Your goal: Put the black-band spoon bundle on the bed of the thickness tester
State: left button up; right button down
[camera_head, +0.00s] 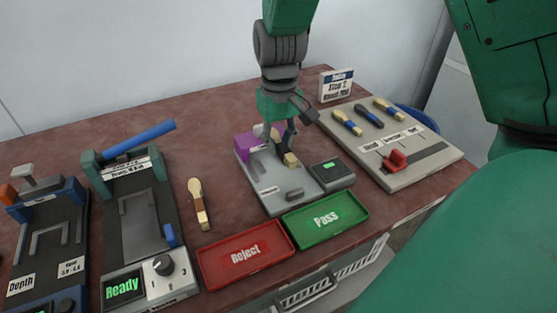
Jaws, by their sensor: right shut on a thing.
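My right gripper (283,135) comes down from the top centre over a grey bench device with a purple block (245,145) and a small dark display box (331,173); this looks like the thickness tester (272,201). The gripper is shut on a spoon bundle, whose pale wooden end (291,160) shows below the fingers. The fingers hide most of the bundle, so its band colour is unclear. The bundle is over or at the device's bed; I cannot tell whether it touches. Another wooden spoon piece (198,205) lies on the table to the left. My left gripper is out of view.
A red Reject tray (246,255) and green Pass tray (326,219) lie in front. A press marked Ready (123,290) and a Depth device (20,285) stand left.

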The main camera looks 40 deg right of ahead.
aim_at(278, 174)
notch_tip(278, 174, down, 7)
jog(key=shift+f+b, duration=0.1)
jog(key=shift+b, duration=0.65)
jog(key=c, duration=1.5)
grip_release()
notch_tip(278, 174, up, 12)
jog(key=p, duration=0.3)
jog(key=shift+r, duration=0.2)
